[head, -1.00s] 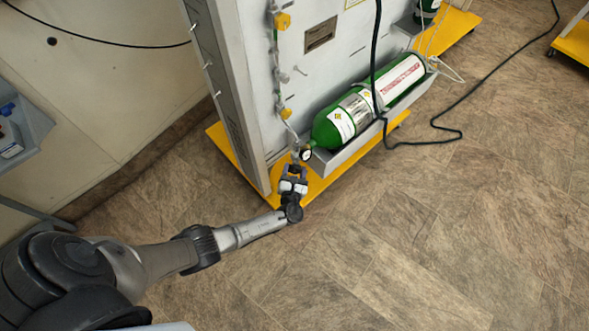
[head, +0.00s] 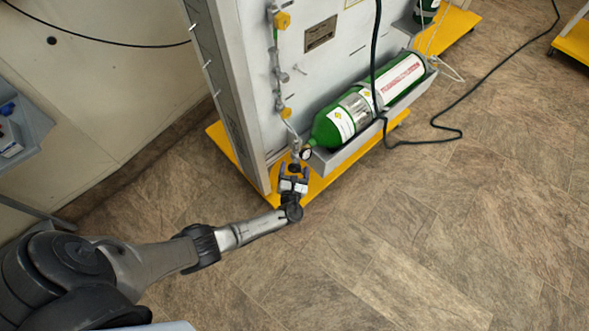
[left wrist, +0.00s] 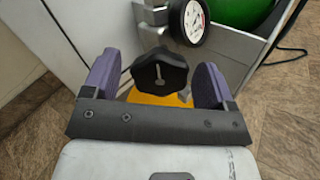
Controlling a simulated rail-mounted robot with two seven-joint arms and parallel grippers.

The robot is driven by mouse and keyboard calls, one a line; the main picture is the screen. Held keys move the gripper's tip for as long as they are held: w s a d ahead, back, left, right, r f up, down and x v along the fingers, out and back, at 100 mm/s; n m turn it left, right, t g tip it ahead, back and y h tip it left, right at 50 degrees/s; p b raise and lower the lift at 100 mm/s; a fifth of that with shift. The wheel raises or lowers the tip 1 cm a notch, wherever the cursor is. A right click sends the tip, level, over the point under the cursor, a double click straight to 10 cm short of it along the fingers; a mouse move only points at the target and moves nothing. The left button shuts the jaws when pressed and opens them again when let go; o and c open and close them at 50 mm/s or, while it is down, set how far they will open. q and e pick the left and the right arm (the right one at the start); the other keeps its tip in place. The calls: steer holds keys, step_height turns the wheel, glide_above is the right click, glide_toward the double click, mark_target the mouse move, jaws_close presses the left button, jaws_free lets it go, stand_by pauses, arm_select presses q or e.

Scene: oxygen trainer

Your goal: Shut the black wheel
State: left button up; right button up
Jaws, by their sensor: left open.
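The black wheel (left wrist: 160,73) is a lobed knob with a pale mark on its face. In the left wrist view it sits between the two purple-grey fingers of my left gripper (left wrist: 156,82), with a gap visible on each side. In the head view the wheel (head: 295,168) is small and dark, at the valve end of the green cylinder, just ahead of my left gripper (head: 294,174). That gripper is open around the wheel. My right gripper is not in view.
A round pressure gauge (left wrist: 194,21) is just above and right of the wheel. The green cylinder (head: 352,113) lies in a grey tray (head: 345,153) on a yellow base (head: 318,183). A grey panel (head: 238,90) stands close on the left. A black hose (head: 440,140) trails over open floor.

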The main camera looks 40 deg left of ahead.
arm_select(q)
steer(key=shift+s+d, duration=0.35)
steer(key=shift+s, duration=0.15)
steer(key=p+v, duration=0.3)
steer(key=v, duration=0.9)
steer(key=shift+s+d+p, duration=0.2)
steer(key=shift+s+p, duration=0.1)
